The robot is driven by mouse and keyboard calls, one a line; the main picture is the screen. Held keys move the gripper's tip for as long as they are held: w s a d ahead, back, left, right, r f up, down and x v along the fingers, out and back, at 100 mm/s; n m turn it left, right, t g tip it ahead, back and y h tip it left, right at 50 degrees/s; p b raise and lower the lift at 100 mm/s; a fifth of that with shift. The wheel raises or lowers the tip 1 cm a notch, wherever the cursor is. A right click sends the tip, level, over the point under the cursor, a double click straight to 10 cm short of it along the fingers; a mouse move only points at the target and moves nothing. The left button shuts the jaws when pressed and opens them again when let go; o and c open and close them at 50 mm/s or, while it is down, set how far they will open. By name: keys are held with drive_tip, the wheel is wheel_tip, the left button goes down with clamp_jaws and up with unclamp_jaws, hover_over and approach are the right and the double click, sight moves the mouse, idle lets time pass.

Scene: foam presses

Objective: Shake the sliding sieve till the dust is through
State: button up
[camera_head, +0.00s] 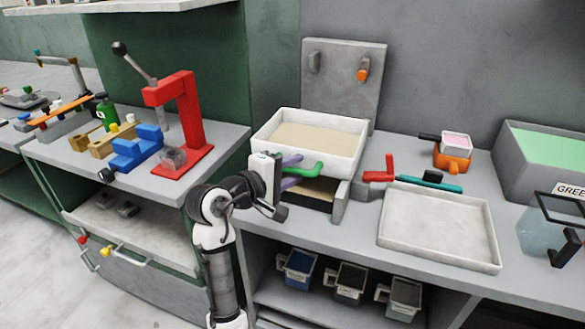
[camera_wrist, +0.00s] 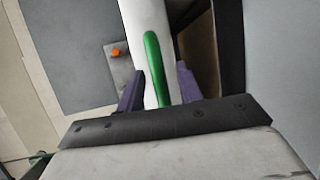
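The sliding sieve (camera_head: 336,166) is a white, open-topped box in the head view, with tan dust (camera_head: 315,137) across its inside. It sits on a grey frame (camera_head: 341,204) with a dark opening below. Its green handle (camera_head: 309,170) sticks out at the front and shows in the wrist view (camera_wrist: 155,60) against the white wall. My gripper (camera_head: 294,172) has its purple fingers on either side of the handle. In the wrist view my gripper (camera_wrist: 162,78) is open, with a gap beside the handle. What lies under the sieve is mostly hidden.
A shallow white tray (camera_head: 440,226) lies right of the sieve, with red and green-handled tools behind it. A red lever press (camera_head: 182,120) stands on the left bench. A grey backboard with an orange knob (camera_head: 362,74) rises behind the sieve. Small bins (camera_head: 350,281) sit below.

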sight(305, 150)
drive_tip(key=shift+w+d, duration=0.1)
drive_tip(key=shift+c, duration=0.5)
clamp_jaws()
drive_tip(key=shift+w+d, duration=0.15)
drive_tip(key=shift+w, duration=0.15)
drive_tip(key=w+p, duration=0.1)
drive_tip(key=w, duration=0.1)
drive_tip(key=w+d+p, duration=0.1)
drive_tip(key=w, duration=0.2)
drive_tip(key=w+d+p, duration=0.1)
drive_tip(key=w, duration=0.1)
drive_tip(key=shift+w+d+r, duration=0.1)
drive_tip(key=shift+w, duration=0.1)
drive_tip(key=shift+o, duration=0.5)
unclamp_jaws()
drive_tip(key=shift+w+d, duration=0.1)
drive_tip(key=shift+w, duration=0.05)
